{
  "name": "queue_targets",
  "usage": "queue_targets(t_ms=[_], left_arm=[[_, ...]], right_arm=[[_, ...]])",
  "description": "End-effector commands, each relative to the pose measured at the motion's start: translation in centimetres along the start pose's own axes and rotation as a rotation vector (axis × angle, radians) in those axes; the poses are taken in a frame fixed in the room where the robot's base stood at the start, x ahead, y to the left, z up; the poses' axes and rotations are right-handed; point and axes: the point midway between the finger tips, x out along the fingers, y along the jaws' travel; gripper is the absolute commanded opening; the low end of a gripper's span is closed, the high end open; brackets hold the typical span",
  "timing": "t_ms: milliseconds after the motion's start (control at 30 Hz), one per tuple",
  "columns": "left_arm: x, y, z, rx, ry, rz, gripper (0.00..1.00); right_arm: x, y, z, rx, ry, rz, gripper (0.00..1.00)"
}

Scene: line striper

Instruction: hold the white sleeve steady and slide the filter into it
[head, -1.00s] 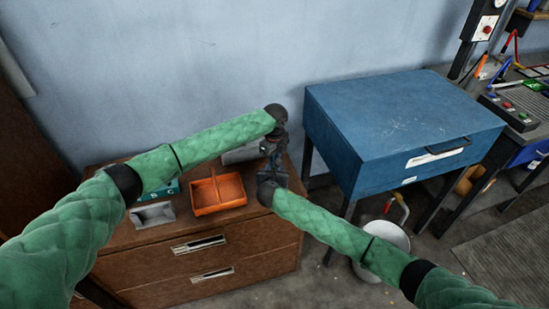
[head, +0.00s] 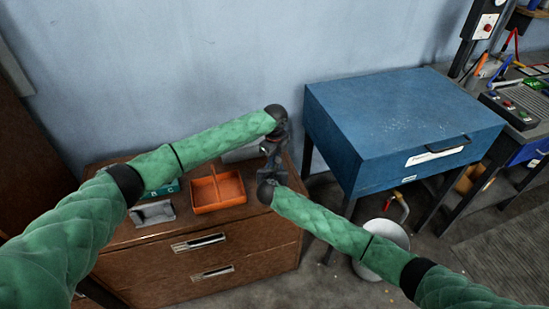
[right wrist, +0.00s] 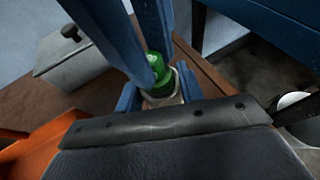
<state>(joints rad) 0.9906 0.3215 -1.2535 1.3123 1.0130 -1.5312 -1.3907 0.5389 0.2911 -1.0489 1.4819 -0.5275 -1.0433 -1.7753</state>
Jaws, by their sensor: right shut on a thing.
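My right gripper (right wrist: 159,92) is shut on the white sleeve (right wrist: 161,102); its blue fingertips show on both sides of it. The green filter (right wrist: 154,62) stands upright above the sleeve. Its lower end is at the sleeve's mouth, partly hidden. The blue fingers of my left gripper (right wrist: 152,68) reach down from the top, one in front of the filter and one behind it. Whether they press on it cannot be told. In the head view my left gripper (head: 273,147) is above my right gripper (head: 270,172), close together; the parts are too small to make out there.
Below is a brown drawer cabinet (head: 245,250) with an orange tray (head: 218,205), a small grey tray (head: 153,222) and a dark green box (head: 165,187). A grey lidded box (right wrist: 75,58) is nearby. A blue cabinet (head: 400,125) and a bucket (head: 383,243) stand at right.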

Motion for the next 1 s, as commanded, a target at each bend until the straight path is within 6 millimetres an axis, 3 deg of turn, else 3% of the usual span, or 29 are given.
queue_targets(t_ms=[200, 233, 367, 533, 633, 1000], left_arm=[[0.45, -0.01, 0.0, 0.0, 0.0, 0.0, 0.0], [0.46, -0.01, 0.01, 0.0, 0.0, 0.0, 0.19], [0.44, 0.0, 0.01, 0.0, 0.0, 0.0, 0.42], [0.49, 0.03, 0.0, 0.0, 0.0, 0.001, 0.42], [0.54, 0.06, -0.01, 0.0, 0.0, 0.002, 0.55], [0.1, 0.17, 0.0, 0.0, 0.001, 0.005, 0.55]], right_arm=[[0.0, -0.01, -0.03, 0.0, 0.0, 0.0, 0.14], [0.0, -0.01, -0.03, 0.0, 0.0, 0.0, 0.14], [0.0, -0.01, -0.03, 0.0, 0.0, 0.0, 0.14], [0.01, -0.03, -0.02, 0.0, 0.0, 0.0, 0.14], [0.02, -0.04, -0.01, 0.0, 0.0, -0.001, 0.14], [0.1, -0.15, 0.08, 0.001, -0.001, -0.003, 0.14]])
